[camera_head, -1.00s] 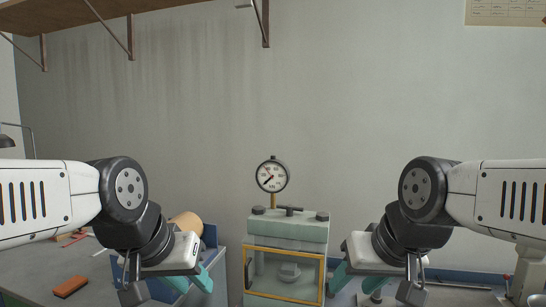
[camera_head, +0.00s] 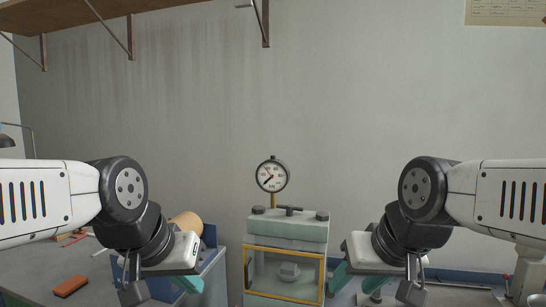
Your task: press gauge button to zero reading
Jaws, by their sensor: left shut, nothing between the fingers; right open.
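A round white-faced gauge (camera_head: 272,175) with a dark rim stands on a short brass stem above a pale green machine (camera_head: 287,231). Its dark needle points to the lower left; the exact reading is too small to tell. Dark knobs and a bar handle (camera_head: 290,210) sit on the machine's top. I cannot pick out a separate gauge button. My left gripper (camera_head: 188,284), with teal fingers, is shut and empty, left of and below the gauge. My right gripper (camera_head: 340,276) is open and empty beside the machine's right side, its fingers partly hidden.
The machine has a yellow-framed front window (camera_head: 284,276). A blue bin (camera_head: 213,262) with a tan rounded object (camera_head: 187,221) stands to the left. A wooden shelf (camera_head: 100,12) hangs above. The wall behind the gauge is clear.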

